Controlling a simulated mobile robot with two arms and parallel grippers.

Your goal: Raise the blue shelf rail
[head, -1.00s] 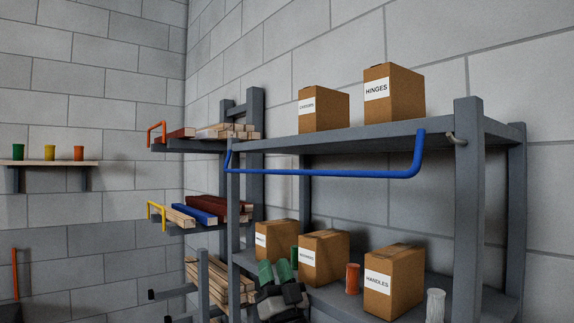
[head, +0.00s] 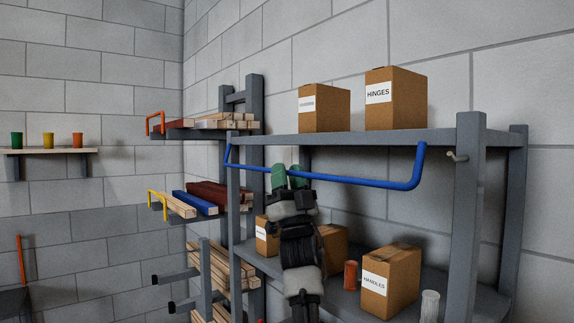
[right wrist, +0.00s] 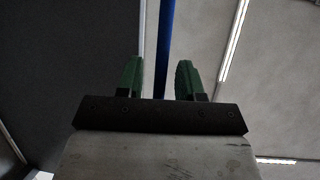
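The blue shelf rail (head: 360,181) is a bent bar hanging along the front of the upper shelf (head: 390,137), its long part below the shelf edge. My right gripper (head: 291,175), with green fingertips, points up at the rail's long part, left of its middle, and hides a short stretch of it. In the right wrist view the rail (right wrist: 166,45) runs between the spread fingers (right wrist: 160,80), with gaps on both sides. The gripper is open. Whether the rail is fully between the fingers in depth, I cannot tell. My left gripper is not in view.
Boxes, one labelled HINGES (head: 395,98), stand on the upper shelf. Below are a HANDLES box (head: 390,282), an orange cup (head: 350,274) and other boxes near my right arm. A light hook (head: 457,157) is on the right post. A batten rack (head: 215,200) stands left.

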